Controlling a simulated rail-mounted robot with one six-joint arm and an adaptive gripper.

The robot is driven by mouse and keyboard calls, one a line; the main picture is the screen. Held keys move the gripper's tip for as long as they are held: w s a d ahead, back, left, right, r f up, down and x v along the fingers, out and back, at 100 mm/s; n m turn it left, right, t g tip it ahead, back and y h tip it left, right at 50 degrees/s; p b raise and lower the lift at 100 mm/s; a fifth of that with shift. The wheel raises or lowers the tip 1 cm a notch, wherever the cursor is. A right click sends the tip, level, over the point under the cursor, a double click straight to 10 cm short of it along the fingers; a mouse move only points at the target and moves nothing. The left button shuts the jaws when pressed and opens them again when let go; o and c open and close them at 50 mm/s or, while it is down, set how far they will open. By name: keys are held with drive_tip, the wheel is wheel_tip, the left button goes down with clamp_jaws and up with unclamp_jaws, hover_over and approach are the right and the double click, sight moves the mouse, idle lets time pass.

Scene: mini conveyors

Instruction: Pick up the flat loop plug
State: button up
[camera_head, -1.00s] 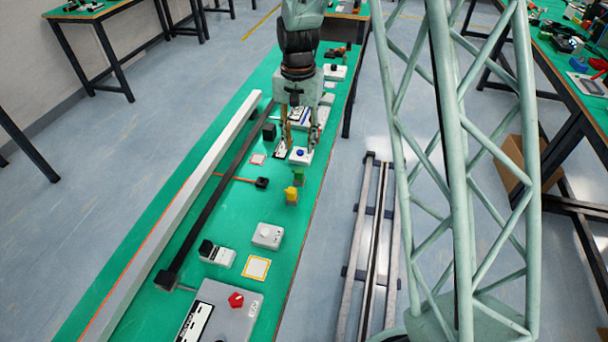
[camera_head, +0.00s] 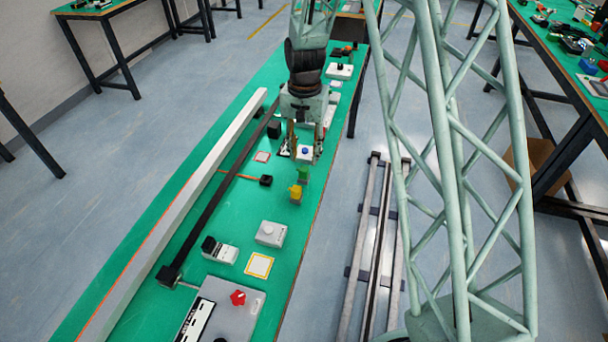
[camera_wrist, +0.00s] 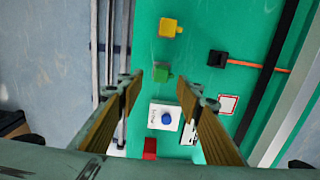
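A small green plug (camera_head: 302,174) and a yellow plug (camera_head: 295,193) stand on the green bench near its right edge. In the wrist view the green plug (camera_wrist: 162,73) shows between my fingertips, with the yellow plug (camera_wrist: 170,28) farther up. A red piece (camera_wrist: 150,148) shows partly below. The frames do not make clear which of these is the flat loop plug. My gripper (camera_head: 304,158) is open and empty, pointing down above the bench. In the wrist view its fingers (camera_wrist: 160,83) are wide apart, with nothing between them held.
A white box with a blue button (camera_wrist: 165,117) sits beside the green plug. A black block on an orange rod (camera_head: 265,180) lies to the left. A white button box (camera_head: 271,234), a yellow-framed square (camera_head: 259,265) and a grey box with red knob (camera_head: 252,310) are nearer.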

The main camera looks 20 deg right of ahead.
sight(304, 169)
drive_tip(key=shift+f, duration=1.35)
drive_tip(key=shift+w+f+b, duration=0.15)
drive_tip(key=shift+f+b, duration=0.75)
drive_tip(key=shift+f, duration=1.7)
drive_tip(key=shift+c, duration=0.5)
drive_tip(key=c, duration=0.8)
